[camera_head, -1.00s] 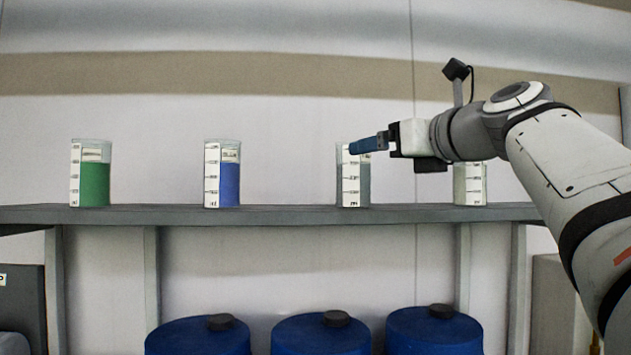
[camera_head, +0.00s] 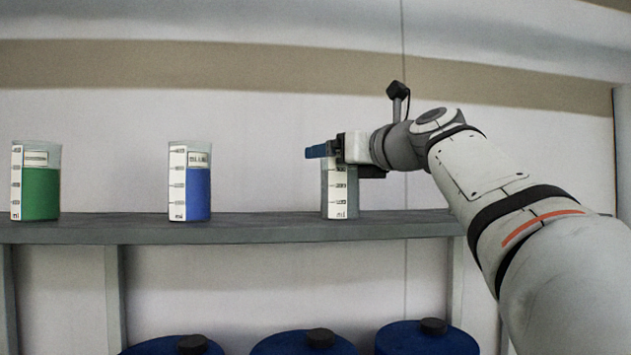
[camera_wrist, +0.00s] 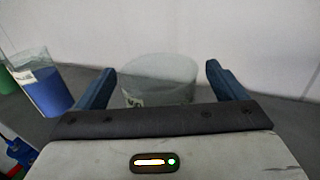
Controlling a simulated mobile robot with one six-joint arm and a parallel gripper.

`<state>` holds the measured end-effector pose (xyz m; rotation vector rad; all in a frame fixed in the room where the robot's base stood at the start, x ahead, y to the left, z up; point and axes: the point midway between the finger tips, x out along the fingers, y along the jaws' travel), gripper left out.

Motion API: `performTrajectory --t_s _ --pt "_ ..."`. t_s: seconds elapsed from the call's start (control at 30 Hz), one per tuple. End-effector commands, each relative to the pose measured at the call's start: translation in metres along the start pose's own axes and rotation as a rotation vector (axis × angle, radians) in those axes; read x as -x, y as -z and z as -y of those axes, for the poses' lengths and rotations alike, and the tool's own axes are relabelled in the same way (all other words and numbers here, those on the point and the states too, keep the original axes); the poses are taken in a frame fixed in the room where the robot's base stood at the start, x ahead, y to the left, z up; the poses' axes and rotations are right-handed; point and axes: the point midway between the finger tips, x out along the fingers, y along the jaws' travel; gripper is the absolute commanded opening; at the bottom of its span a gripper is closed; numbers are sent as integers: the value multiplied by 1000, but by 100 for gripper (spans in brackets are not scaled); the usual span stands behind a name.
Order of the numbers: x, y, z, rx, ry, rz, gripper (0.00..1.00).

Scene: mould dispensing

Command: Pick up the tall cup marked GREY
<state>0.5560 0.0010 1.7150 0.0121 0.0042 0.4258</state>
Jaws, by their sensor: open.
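The tall cup with grey contents (camera_head: 341,193) stands upright on the shelf, third from the left in the head view, with a white scale strip on its side. Its upper part is hidden behind my gripper there. In the wrist view the cup (camera_wrist: 160,82) shows between the two blue fingers, its label mostly cut off by the gripper body. My gripper (camera_head: 312,151) is open, level with the cup's upper part; it also shows in the wrist view (camera_wrist: 158,82) with a finger on each side of the cup. I cannot tell whether either finger touches it.
A blue-filled cup (camera_head: 198,193) and a green-filled cup (camera_head: 41,193) stand to the left on the grey shelf (camera_head: 260,228). Several blue drums with black caps (camera_head: 425,340) stand below. The shelf between the cups is clear.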

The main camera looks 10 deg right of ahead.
Motion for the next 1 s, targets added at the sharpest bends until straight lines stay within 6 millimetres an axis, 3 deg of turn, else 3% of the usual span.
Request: performTrajectory --t_s 0.3,1.0 --pt "-6 0 1 0 3 1 91" --pt "-5 0 2 0 4 1 34"
